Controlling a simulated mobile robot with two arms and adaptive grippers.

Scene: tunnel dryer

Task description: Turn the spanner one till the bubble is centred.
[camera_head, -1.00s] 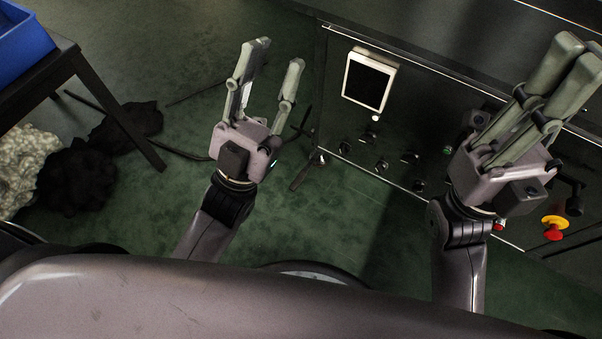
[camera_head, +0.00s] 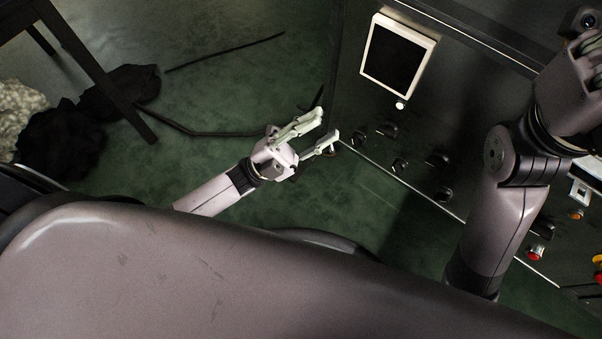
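My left gripper (camera_head: 328,124) is low over the green floor, beside the lower left corner of the dark machine cabinet. Its two fingers are apart, and I see nothing clearly between them. A thin dark bar (camera_head: 318,97) shows just beyond the fingertips; I cannot tell whether it is a spanner or whether the fingers touch it. No bubble level can be made out. My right gripper (camera_head: 588,50) is at the upper right in front of the cabinet. Its fingers are partly cut off by the picture edge, so its opening is unclear.
The cabinet front carries a white-framed screen (camera_head: 397,55), several dark knobs (camera_head: 437,160) and a red button (camera_head: 536,252). A dark table (camera_head: 85,65) stands at the left, with dark cloth (camera_head: 65,145) and a pale fluffy heap (camera_head: 18,112) near it.

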